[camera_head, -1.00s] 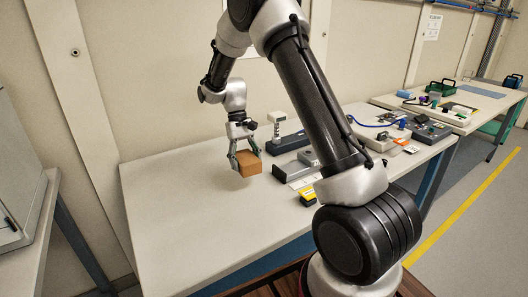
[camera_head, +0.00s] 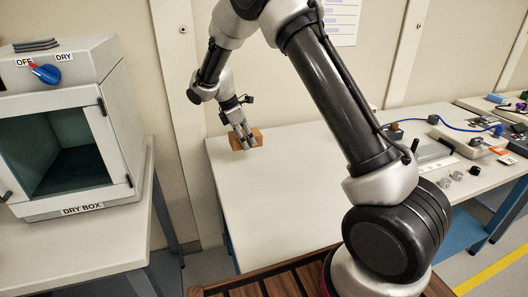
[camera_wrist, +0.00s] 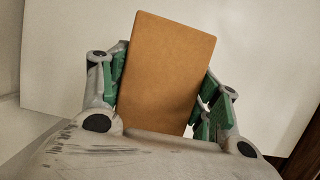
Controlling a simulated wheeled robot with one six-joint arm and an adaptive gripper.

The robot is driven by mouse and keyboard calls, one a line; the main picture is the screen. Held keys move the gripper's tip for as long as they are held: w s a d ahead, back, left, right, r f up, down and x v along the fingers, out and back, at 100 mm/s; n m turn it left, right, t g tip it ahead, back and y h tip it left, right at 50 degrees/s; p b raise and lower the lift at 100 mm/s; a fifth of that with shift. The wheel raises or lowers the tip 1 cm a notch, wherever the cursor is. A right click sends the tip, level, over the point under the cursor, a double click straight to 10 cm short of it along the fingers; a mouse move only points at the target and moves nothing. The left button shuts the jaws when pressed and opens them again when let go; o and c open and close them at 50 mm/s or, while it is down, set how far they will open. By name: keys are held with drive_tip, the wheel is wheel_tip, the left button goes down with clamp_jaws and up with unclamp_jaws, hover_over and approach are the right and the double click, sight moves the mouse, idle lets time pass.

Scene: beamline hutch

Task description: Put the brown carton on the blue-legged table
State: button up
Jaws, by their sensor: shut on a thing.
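The brown carton (camera_head: 258,136) is a small plain block. My gripper (camera_head: 244,141) is shut on it, over the far left corner of the white table (camera_head: 290,190) in the head view. I cannot tell whether its underside touches the top. In the wrist view, the carton (camera_wrist: 165,75) sits tilted between the green-padded fingers, with the pale tabletop behind it. The white table has blue legs (camera_head: 229,235). Another table (camera_head: 90,250), at the left, also shows blue-grey legs.
A dry box (camera_head: 70,125) with a dark window and a blue knob stands on the left table. A gap separates the two tables. The wall is close behind the carton. Grey devices and small parts (camera_head: 460,145) crowd the right side; the white table's middle is clear.

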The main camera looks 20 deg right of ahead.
sight(249, 161)
wheel_tip(249, 161, down, 8)
drive_tip(key=shift+d+r, duration=0.1)
drive_tip(key=shift+r, duration=0.15)
drive_tip(key=shift+f, duration=0.15)
drive_tip(key=shift+s+f, duration=0.2)
drive_tip(key=shift+f, duration=0.25)
drive_tip(key=shift+c, duration=0.4)
drive_tip(key=o, duration=1.3)
drive_tip(key=shift+w+f, duration=0.1)
drive_tip(key=shift+f, duration=0.1)
drive_tip(key=shift+r, duration=0.1)
